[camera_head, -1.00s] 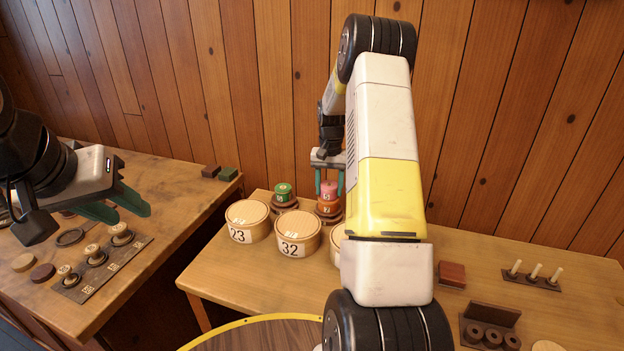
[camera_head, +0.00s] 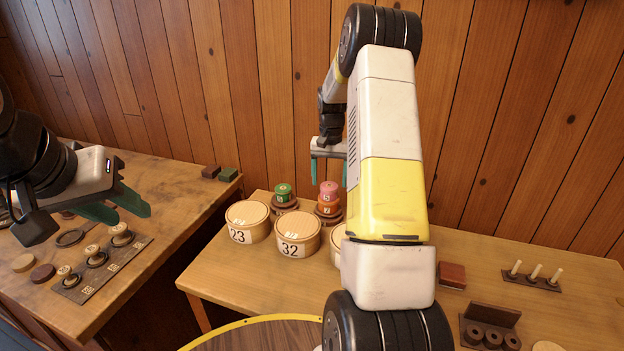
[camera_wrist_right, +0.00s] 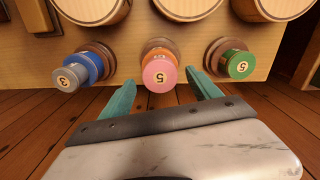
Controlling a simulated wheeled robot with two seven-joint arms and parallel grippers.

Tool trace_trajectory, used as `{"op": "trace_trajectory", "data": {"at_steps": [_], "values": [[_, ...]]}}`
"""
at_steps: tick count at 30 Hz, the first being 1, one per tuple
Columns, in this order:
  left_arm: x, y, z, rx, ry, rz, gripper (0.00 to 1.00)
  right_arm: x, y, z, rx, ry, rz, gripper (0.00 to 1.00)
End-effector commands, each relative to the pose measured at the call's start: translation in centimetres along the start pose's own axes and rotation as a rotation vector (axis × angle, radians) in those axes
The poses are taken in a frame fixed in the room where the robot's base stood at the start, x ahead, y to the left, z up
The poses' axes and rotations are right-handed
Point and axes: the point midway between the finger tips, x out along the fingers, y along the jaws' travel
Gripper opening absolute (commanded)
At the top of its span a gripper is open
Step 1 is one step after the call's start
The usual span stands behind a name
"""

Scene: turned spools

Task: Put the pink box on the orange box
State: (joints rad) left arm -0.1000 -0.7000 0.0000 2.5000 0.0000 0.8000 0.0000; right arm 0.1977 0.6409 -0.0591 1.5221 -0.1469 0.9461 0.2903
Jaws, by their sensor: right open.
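The pink box (camera_head: 328,188) is a small round piece that sits on top of the orange box (camera_head: 327,207) at the back of the middle table. In the right wrist view the pink box (camera_wrist_right: 159,74) shows from above, with part of the orange box (camera_wrist_right: 158,53) behind it. My right gripper (camera_head: 328,184) is open and empty, raised above the pink box with a finger to each side. Its teal fingers (camera_wrist_right: 160,84) also show in the right wrist view. My left gripper (camera_head: 126,208) hangs over the left table, away from both boxes; its fingers overlap in the view.
A green box (camera_head: 283,190) stands on a brown stand to the left. In the right wrist view, a grey box (camera_wrist_right: 70,78) on a blue one (camera_wrist_right: 88,66) stands on the other side. Large round lidded boxes, numbered 23 (camera_head: 247,222) and 32 (camera_head: 297,234), stand in front.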

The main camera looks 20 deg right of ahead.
Motion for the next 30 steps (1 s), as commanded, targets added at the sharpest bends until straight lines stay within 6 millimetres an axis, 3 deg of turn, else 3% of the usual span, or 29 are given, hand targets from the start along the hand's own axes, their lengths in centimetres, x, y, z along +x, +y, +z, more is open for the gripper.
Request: {"op": "trace_trajectory", "data": {"at_steps": [7, 17, 23, 30], "values": [[0.0, 0.0, 0.0, 0.000, 0.000, 0.000, 0.36, -5.5, -0.1, -0.1, -0.001, 0.004, -0.001, 0.72], [0.0, 0.0, 0.0, 0.000, 0.000, 0.000, 0.36, -9.2, -0.2, 0.5, -0.010, 0.011, -0.007, 0.72], [0.0, 0.0, 0.0, 0.000, 0.000, 0.000, 0.36, -14.2, -1.3, 4.6, -0.075, 0.078, -0.057, 0.72], [0.0, 0.0, 0.0, 0.000, 0.000, 0.000, 0.36, -20.2, -2.5, 12.9, -0.192, 0.190, -0.136, 0.72]]}}
